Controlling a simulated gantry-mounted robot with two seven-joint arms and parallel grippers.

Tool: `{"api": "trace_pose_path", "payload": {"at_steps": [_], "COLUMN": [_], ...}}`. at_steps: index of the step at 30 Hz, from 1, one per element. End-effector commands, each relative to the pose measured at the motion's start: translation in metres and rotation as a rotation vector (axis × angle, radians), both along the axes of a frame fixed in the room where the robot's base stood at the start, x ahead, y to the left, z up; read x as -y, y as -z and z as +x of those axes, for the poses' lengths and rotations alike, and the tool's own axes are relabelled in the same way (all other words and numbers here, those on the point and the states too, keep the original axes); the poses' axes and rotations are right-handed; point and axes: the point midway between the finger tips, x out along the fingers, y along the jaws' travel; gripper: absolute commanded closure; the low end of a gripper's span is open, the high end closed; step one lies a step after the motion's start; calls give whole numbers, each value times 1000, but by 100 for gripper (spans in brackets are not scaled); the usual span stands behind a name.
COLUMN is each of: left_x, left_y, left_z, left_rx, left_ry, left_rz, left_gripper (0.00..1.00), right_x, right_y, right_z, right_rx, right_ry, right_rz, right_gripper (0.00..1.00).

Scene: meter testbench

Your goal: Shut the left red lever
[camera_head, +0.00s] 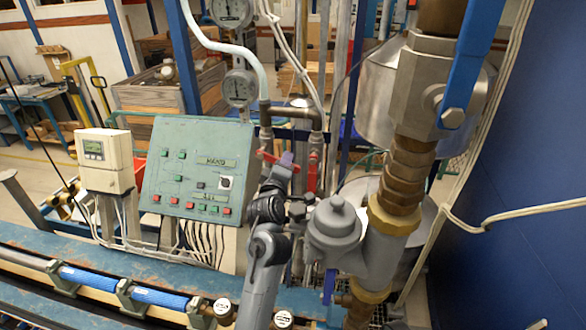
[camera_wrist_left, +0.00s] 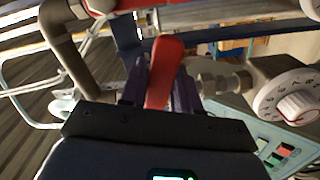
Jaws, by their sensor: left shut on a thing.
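The left red lever (camera_head: 267,157) sits on the pipework right of the green control panel, in the head view. My left gripper (camera_head: 286,162) reaches up to it from below, its dark fingers at the lever. In the left wrist view the red lever (camera_wrist_left: 166,58) stands between the two dark purple fingers of my left gripper (camera_wrist_left: 160,78), which is shut on it. A second red lever (camera_head: 312,172) hangs upright on the pipe just to the right. The left lever's pivot is partly hidden by my gripper. My right gripper is out of view.
The green control panel (camera_head: 192,170) stands left of my arm. A large grey valve body (camera_head: 333,230) and brass pipe fittings (camera_head: 396,185) stand close on the right. A white dial (camera_wrist_left: 290,97) shows at right in the wrist view. Pipes crowd the space around the lever.

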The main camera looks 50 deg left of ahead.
Motion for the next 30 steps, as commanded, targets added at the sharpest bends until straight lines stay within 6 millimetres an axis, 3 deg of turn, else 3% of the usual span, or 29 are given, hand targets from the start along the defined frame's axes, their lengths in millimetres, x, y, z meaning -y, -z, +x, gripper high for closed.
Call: {"api": "trace_pose_path", "payload": {"at_steps": [14,15,18,30], "left_x": [-2,-2,-2,1], "left_y": [-2,-2,-2,0], "left_z": [-2,-2,-2,-5], "left_rx": [11,11,11,10], "left_ry": [-3,-3,-3,-3], "left_rz": [-15,-15,-14,-13], "left_gripper": [100,66,50,48], "right_x": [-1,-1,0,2], "right_y": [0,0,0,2], "right_z": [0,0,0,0], "right_rx": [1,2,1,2], "right_ry": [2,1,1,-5], "right_rz": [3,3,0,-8], "right_gripper": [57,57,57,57]}}
